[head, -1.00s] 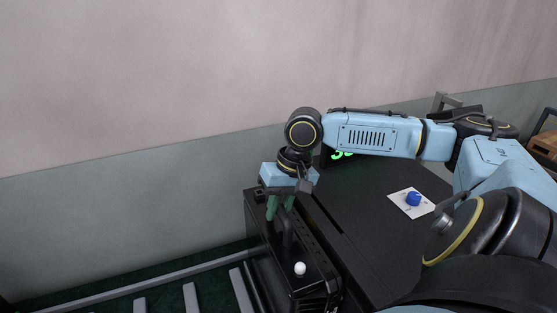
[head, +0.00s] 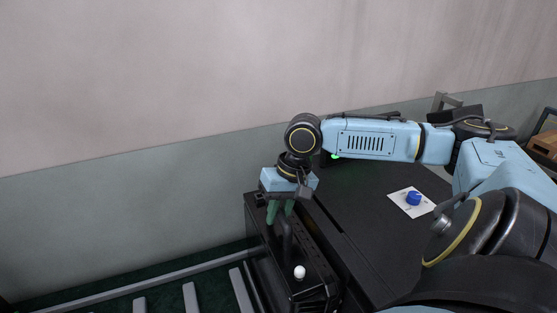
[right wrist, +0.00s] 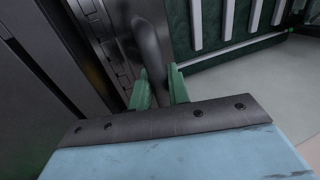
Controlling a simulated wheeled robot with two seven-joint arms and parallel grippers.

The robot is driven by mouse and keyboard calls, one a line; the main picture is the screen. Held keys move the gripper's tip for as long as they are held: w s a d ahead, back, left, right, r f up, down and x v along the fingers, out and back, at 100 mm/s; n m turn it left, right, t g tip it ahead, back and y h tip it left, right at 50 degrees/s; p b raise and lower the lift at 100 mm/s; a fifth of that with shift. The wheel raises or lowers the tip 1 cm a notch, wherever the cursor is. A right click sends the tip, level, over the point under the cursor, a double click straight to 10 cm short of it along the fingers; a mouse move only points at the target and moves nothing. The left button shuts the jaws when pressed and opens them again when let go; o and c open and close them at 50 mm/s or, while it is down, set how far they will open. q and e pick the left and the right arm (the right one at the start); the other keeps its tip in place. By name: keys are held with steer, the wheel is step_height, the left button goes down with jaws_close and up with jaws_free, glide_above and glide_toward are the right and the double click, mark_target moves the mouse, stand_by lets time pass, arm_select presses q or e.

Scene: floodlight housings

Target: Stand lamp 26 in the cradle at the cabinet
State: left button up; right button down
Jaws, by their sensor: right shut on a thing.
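My right gripper (head: 279,211) points down at the left edge of the black cabinet (head: 385,235). Its green fingers are shut on a dark curved handle (head: 288,236), which also shows between the fingers (right wrist: 160,88) in the right wrist view (right wrist: 148,45). The handle rises over a long black housing (head: 318,277) with a white knob (head: 300,271) near its front end. No number 26 is readable. I cannot tell the cradle apart from the dark parts below, nor whether the housing is fully seated. My left gripper is not in view.
A blue dial on a white plate (head: 413,199) sits on the cabinet top. A green light (head: 336,156) shows partly behind my right arm. Grey bars (head: 190,298) lie over a dark green surface at lower left. The wall (head: 130,210) stands close behind.

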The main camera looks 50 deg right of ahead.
steer(key=shift+w+f, duration=0.1)
steer(key=shift+f, duration=0.3)
stand_by(0.4)
steer(key=shift+f+p, duration=0.55)
steer(key=shift+p, duration=0.1)
stand_by(1.6)
steer(key=c, duration=1.3)
jaws_free()
steer(key=shift+o, duration=0.2)
steer(key=shift+s+f, duration=0.3)
steer(key=shift+f, duration=0.05)
steer(key=v, duration=1.4)
steer(key=shift+w+f, duration=0.1)
steer(key=shift+w, duration=0.05)
